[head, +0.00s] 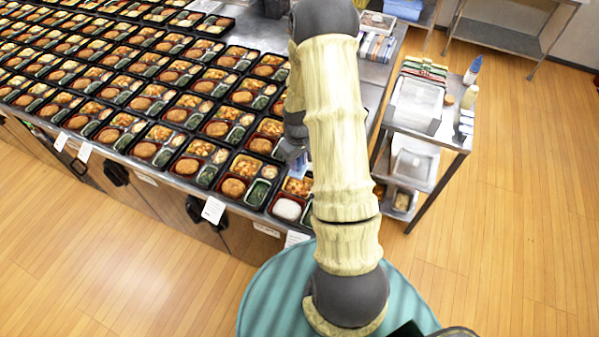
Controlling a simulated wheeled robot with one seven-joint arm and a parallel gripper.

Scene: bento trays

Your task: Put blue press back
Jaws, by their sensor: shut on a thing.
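My gripper (291,152) hangs over the near right corner of the tray table, partly hidden behind my own arm. It is shut on a small blue thing, which looks like the blue press (301,164). Only a small part of the press shows, just above the bento trays. Its lower end and the fingertips are hard to make out.
Rows of filled black bento trays (205,130) cover the steel table to the left. One near tray holds a white round portion (287,208). A metal cart (455,140) with clear bins (416,104) and bottles stands right of my arm. The wooden floor at right is clear.

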